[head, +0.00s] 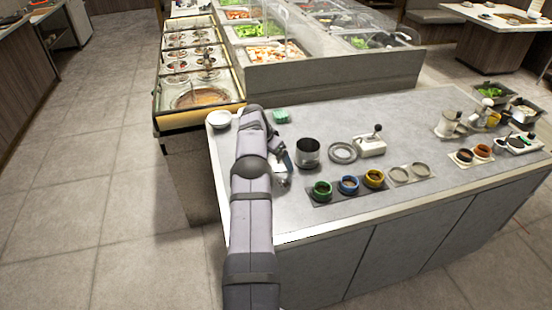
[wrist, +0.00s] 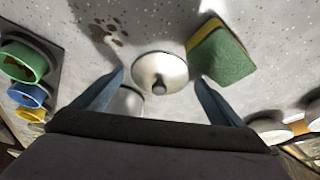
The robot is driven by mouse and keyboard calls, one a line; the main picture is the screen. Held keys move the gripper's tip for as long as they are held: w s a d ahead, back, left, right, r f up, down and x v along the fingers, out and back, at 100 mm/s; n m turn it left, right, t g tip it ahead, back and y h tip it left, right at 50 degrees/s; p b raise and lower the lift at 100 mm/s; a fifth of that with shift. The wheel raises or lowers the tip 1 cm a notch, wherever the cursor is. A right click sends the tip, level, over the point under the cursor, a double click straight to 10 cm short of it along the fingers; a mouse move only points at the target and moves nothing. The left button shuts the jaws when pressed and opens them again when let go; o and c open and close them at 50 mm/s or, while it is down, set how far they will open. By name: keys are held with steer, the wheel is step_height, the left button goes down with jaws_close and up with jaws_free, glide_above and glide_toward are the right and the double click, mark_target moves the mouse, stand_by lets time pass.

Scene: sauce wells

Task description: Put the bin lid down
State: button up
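In the wrist view a round pale metal lid with a small knob (wrist: 160,72) shows ahead of my gripper. My gripper (wrist: 158,98) is open, its two blue fingers wide apart on either side, with a gap between them and the knob. I cannot tell whether the lid rests on the counter or touches something beneath it. A pale cylinder (wrist: 129,101) below the lid is partly hidden by my gripper. In the head view my gripper (head: 284,160) is low over the counter, left of an open dark-mouthed metal bin (head: 308,153); the lid is not clearly visible there.
A green and yellow sponge (wrist: 222,57) lies close to the right finger. Brown stains (wrist: 108,32) mark the counter. Green (head: 322,191), blue (head: 348,184) and yellow (head: 374,178) pots stand on a dark tray. A grey ring-like dish (head: 343,153) lies right of the bin.

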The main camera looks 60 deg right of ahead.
steer(key=b+v, duration=0.3)
steer(key=v, duration=0.9)
steer(key=shift+r, duration=0.15)
steer(key=w+a+n+t+y, duration=0.1)
steer(key=w+a+n, duration=0.25)
steer(key=a, duration=0.65)
steer(key=w+a+n, duration=0.3)
steer(key=a+n, duration=0.1)
steer(key=a, duration=0.6)
steer(key=w+a+n+t+y, duration=0.1)
steer(key=w+a+n, duration=0.2)
steer(key=a, duration=0.8)
steer(key=s+a+f+n, duration=0.2)
steer(key=s+a+n, duration=0.1)
steer(key=s+a, duration=0.3)
steer(key=s+a+f+n+y, duration=0.1)
steer(key=s+a+n, duration=0.3)
steer(key=a, duration=0.6)
steer(key=s+a+f+n+y, duration=0.1)
steer(key=s+a+f+n, duration=0.2)
steer(key=s+a, duration=0.5)
steer(key=shift+a+g, duration=0.15)
steer(key=shift+g, duration=0.25)
